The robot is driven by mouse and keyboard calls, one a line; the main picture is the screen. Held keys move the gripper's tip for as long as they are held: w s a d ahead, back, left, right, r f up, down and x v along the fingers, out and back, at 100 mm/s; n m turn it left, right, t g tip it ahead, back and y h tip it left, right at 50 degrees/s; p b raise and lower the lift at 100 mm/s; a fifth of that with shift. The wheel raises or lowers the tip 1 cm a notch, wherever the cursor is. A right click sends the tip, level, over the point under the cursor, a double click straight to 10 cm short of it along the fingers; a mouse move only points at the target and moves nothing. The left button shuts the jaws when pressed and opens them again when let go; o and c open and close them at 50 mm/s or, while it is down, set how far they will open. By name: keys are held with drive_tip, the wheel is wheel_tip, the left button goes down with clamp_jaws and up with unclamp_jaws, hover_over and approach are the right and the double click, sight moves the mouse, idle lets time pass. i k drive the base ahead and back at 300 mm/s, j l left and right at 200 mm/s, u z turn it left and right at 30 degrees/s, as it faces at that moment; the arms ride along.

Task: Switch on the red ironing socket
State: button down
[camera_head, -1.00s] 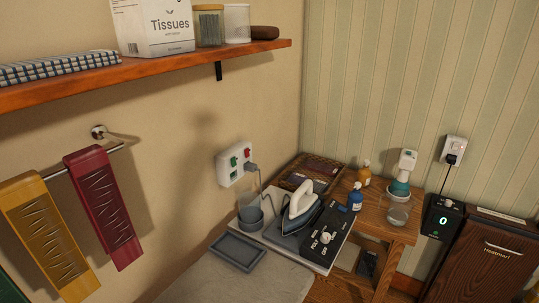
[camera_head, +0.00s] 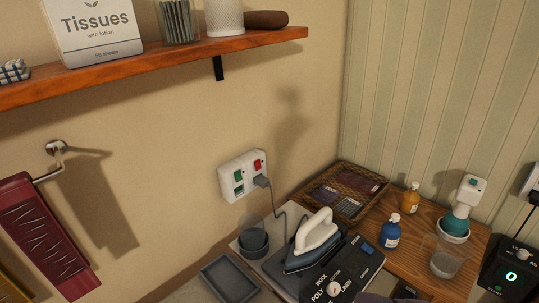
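A white double wall socket (camera_head: 243,188) is on the beige wall, left of the corner. Its right half has a red rocker switch (camera_head: 257,165), and its left half has a green switch (camera_head: 238,176). A grey plug (camera_head: 262,181) sits in the right half, below the red switch. Its cord runs down toward the white and grey iron (camera_head: 316,232). I cannot tell from this distance which way the red switch is tipped. Nothing covers the socket.
A wooden shelf (camera_head: 130,69) with a tissue box (camera_head: 97,30) juts out above the socket. A towel rail with a red towel (camera_head: 42,235) is at left. Below stand a grey tray (camera_head: 230,278), cups, a black dial panel (camera_head: 335,275), a basket (camera_head: 335,208) and bottles. The wall around the socket is clear.

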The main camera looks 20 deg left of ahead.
sight(257, 164)
drive_tip(key=i+j, duration=0.1)
drive_tip(key=i, duration=0.4)
drive_tip(key=i+j, duration=0.1)
drive_tip(key=i, duration=0.4)
